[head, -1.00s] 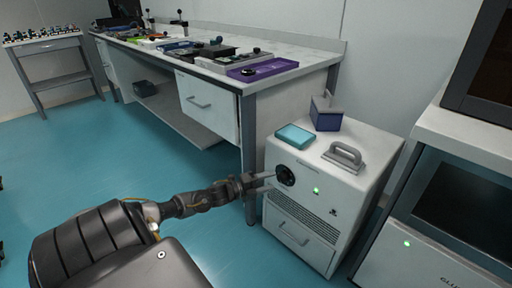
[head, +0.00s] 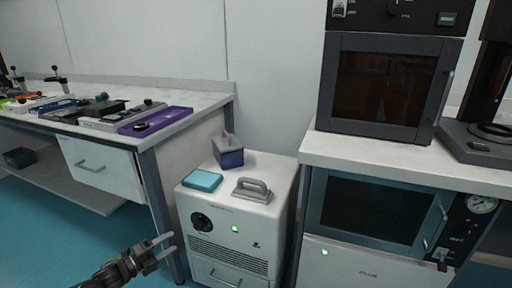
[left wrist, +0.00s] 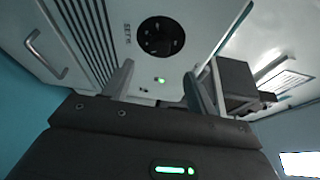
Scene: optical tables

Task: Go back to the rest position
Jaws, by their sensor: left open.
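My left gripper (head: 157,246) is at the lower left of the head view, in front of the white cabinet unit (head: 235,257). Its two fingers are apart with nothing between them. In the left wrist view the open fingers of the left gripper (left wrist: 158,85) point towards the unit's front, with the black round dial (left wrist: 161,37) beyond them. The dial also shows in the head view (head: 202,222), beside a green light. My right gripper is not in view.
On the unit lie a teal box (head: 202,180), a purple-grey container (head: 228,152) and a grey handle (head: 252,189). A workbench (head: 215,101) with a purple tray (head: 156,121) stands left. An oven (head: 385,85) stands right. Blue floor shows at lower left.

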